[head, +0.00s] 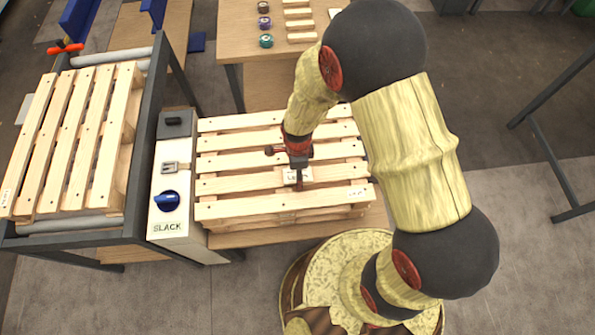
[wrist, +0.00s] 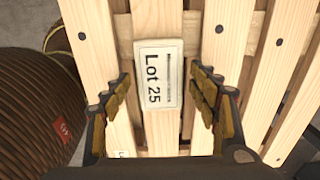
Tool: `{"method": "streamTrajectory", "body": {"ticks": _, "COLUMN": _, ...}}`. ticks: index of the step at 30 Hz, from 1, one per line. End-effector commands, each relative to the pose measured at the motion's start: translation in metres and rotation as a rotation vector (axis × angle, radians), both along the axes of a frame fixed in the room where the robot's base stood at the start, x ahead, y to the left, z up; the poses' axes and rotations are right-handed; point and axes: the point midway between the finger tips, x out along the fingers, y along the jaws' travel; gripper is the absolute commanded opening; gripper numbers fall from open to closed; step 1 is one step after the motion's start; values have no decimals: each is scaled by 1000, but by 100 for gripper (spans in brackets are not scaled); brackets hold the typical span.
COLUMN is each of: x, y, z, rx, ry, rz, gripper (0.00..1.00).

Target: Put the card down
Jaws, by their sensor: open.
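The card (wrist: 158,80), a pale plate in a light frame reading "Lot 25", lies face up on the slats of the wooden pallet (head: 240,209). It also shows in the head view as a small pale patch (head: 291,176), partly hidden by my gripper. My gripper (wrist: 164,92) is open above the pallet, one finger on each side of the card, with a gap showing on both sides. In the head view my gripper (head: 299,178) points down at the middle of the pallet.
Left of the pallet stands a control box (head: 170,215) with a blue knob marked "SLACK". Beyond it a second pallet (head: 75,135) sits on a dark-framed roller conveyor. A table (head: 240,38) behind holds tape rolls and wooden blocks. The floor at right is clear up to a dark metal frame.

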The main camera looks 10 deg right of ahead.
Motion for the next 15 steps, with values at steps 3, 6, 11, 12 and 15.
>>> {"method": "streamTrajectory", "body": {"ticks": 3, "x": 0, "y": 0, "z": 0, "rx": 0, "ry": 0, "rz": 0, "gripper": 63}}
{"method": "streamTrajectory", "body": {"ticks": 6, "x": 0, "y": 0, "z": 0, "rx": 0, "ry": 0, "rz": 0, "gripper": 63}}
{"method": "streamTrajectory", "body": {"ticks": 11, "x": 0, "y": 0, "z": 5, "rx": 0, "ry": 0, "rz": 0, "gripper": 63}}
{"method": "streamTrajectory", "body": {"ticks": 12, "x": 0, "y": 0, "z": 8, "rx": 0, "ry": -1, "rz": 0, "gripper": 63}}
{"method": "streamTrajectory", "body": {"ticks": 15, "x": 1, "y": 0, "z": 23, "rx": 1, "ry": -3, "rz": 0, "gripper": 63}}
